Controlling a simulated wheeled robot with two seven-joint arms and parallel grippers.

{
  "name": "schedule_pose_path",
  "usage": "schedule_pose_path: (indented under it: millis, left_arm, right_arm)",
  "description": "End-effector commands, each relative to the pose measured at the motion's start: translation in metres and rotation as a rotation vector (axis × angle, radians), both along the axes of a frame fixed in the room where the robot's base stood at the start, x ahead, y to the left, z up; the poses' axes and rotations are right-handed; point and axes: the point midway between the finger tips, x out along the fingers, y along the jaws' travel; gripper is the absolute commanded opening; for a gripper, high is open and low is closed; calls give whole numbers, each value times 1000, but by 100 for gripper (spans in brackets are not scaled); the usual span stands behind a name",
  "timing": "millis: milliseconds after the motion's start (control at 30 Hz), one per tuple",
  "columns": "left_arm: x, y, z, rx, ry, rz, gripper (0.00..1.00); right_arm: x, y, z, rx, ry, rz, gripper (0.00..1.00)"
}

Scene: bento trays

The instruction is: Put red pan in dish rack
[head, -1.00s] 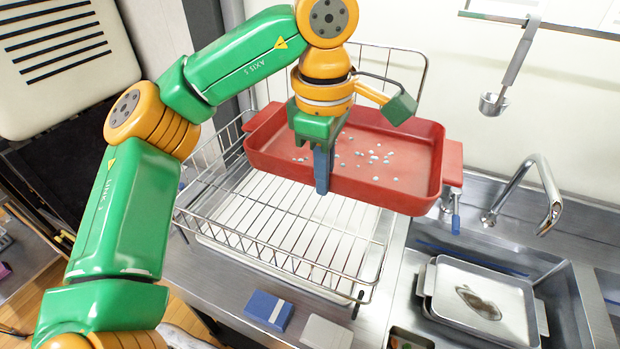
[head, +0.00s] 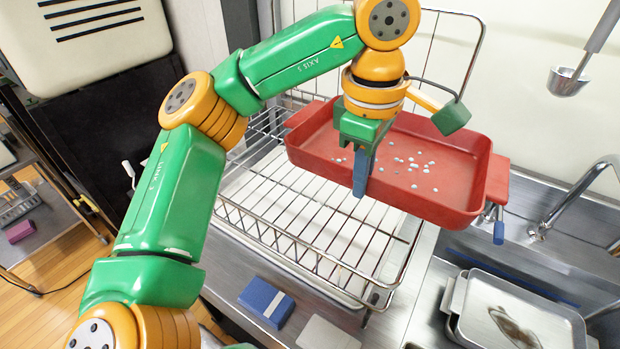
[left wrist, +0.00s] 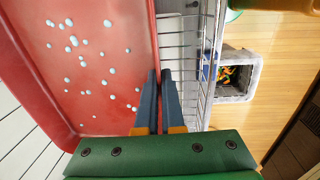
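The red pan (head: 455,190) is a rectangular dish with side handles and several pale specks inside. It is over the back right part of the wire dish rack (head: 300,225), tilted in the picture, with its right end past the rack's right side. I cannot tell whether it touches the rack. My left gripper (head: 362,178) is at the pan's near long wall. In the left wrist view, its blue fingers (left wrist: 161,85) are close together at the edge of the pan (left wrist: 100,50), one on each side of the wall. My right gripper is not in view.
A sink with metal trays (head: 510,315) is at the lower right, with a tap (head: 570,195) behind it. A ladle (head: 568,80) hangs at the upper right. A blue sponge-like block (head: 265,302) and a pale block (head: 327,333) lie in front of the rack. The rack's front half is empty.

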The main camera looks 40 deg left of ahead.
Motion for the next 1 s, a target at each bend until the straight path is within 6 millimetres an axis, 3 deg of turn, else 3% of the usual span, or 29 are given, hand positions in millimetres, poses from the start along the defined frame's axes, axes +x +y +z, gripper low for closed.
schedule_pose_path:
  millis: [133, 433, 600, 867, 1000]
  left_arm:
    - [7, 17, -9, -3, 3, 5, 0]
    - [33, 82, -41, -4, 3, 7, 0]
    - [43, 107, -69, 0, 4, 5, 0]
    - [52, 130, -99, 0, 3, 4, 0]
    - [52, 130, -127, 2, 2, 0, 0]
  right_arm:
    - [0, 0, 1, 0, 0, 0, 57]
    - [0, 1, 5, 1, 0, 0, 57]
    - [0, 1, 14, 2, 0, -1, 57]
    - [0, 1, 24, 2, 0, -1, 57]
    - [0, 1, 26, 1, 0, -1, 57]
